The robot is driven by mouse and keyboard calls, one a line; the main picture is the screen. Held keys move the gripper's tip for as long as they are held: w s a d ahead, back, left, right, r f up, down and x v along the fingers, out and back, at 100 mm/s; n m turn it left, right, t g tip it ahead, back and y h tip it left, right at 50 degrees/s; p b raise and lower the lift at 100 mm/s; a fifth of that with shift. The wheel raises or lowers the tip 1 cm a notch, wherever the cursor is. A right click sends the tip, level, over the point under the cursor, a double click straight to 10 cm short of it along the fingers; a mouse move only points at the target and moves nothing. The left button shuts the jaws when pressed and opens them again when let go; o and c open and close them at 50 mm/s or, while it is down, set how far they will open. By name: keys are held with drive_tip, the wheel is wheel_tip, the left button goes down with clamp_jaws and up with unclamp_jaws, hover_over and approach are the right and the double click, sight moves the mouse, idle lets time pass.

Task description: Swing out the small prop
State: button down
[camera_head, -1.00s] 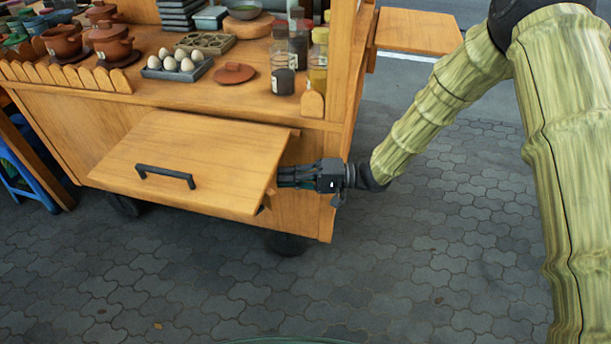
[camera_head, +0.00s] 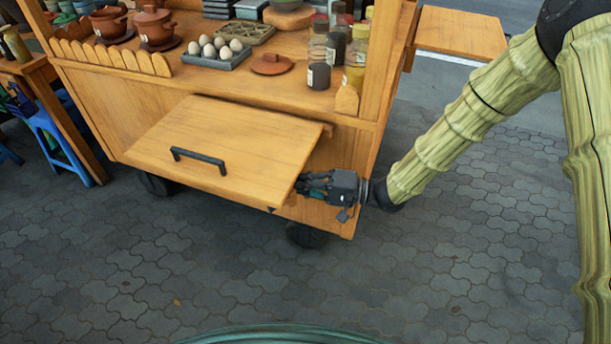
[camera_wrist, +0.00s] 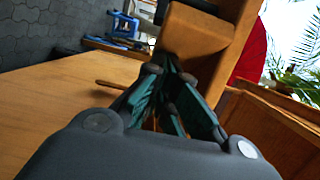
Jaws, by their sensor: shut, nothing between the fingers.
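The wooden flap (camera_head: 225,140) with a black bar handle (camera_head: 198,160) sticks out from the front of the wooden cart. My gripper (camera_head: 303,183) is at the flap's right edge, pointing left, its fingertips partly behind or under that edge. In the wrist view my gripper (camera_wrist: 172,68) has its dark fingers drawn together with nothing between them, close to a wooden post. No other piece is clearly the small prop.
The cart top (camera_head: 215,85) holds eggs in a grey tray (camera_head: 213,62), a clay lid (camera_head: 271,64), jars (camera_head: 320,60) and clay pots (camera_head: 155,27). A blue stool (camera_head: 57,135) stands at the left. The paved floor in front is clear.

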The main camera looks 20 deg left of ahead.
drive_tip(key=shift+m+t, duration=0.4)
drive_tip(key=shift+t, duration=0.3)
drive_tip(key=s+a, duration=0.1)
drive_tip(key=s, duration=0.1)
drive_tip(key=s+a+p, duration=0.1)
drive_tip(key=s+a, duration=0.2)
drive_tip(key=s, duration=0.2)
drive_tip(key=shift+a+p, duration=0.3)
drive_tip(key=shift+p, duration=0.05)
drive_tip(key=shift+w, duration=0.1)
